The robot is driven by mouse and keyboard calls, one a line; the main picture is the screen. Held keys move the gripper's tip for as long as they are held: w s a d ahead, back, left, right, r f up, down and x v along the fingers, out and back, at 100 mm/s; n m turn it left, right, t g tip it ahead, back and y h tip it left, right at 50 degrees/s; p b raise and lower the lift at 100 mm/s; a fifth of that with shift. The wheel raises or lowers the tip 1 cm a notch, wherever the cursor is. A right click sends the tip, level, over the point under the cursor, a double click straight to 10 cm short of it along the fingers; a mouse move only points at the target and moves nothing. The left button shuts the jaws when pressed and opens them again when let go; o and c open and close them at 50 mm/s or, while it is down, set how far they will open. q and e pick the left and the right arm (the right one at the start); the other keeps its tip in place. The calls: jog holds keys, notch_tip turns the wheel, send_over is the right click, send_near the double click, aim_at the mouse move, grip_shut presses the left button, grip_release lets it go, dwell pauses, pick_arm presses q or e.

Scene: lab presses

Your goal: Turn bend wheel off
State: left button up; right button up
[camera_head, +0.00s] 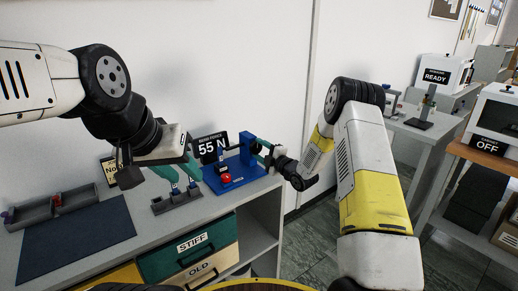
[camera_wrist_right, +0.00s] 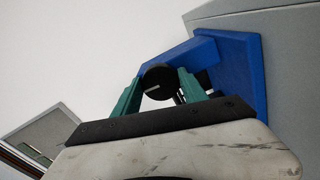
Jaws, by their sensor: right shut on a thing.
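The blue press (camera_head: 247,152) stands on the grey bench, with a red knob (camera_head: 226,178) at its front and a sign reading 55 N (camera_head: 209,148) behind it. In the right wrist view, the bend wheel (camera_wrist_right: 158,82) is a round black knob with a white line, on the blue press arm (camera_wrist_right: 192,57). My right gripper (camera_wrist_right: 160,76) is shut on this wheel, one teal finger on each side. In the head view, the wheel is mostly hidden by my right gripper (camera_head: 265,146). My left gripper (camera_head: 180,178) is empty, its teal fingers apart, above a small grey rack.
The small grey rack (camera_head: 178,201) holds several small pieces left of the press. A dark mat (camera_head: 75,240) and a grey tray (camera_head: 55,207) lie further left. A green STIFF box (camera_head: 190,246) sits on the shelf below. Other benches stand at the right.

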jog(key=shift+d+n, duration=0.1)
jog(key=shift+n, duration=0.3)
jog(key=o, duration=1.4)
jog(key=shift+s, duration=0.1)
jog(key=v, duration=0.7)
jog(key=shift+s+d, duration=0.2)
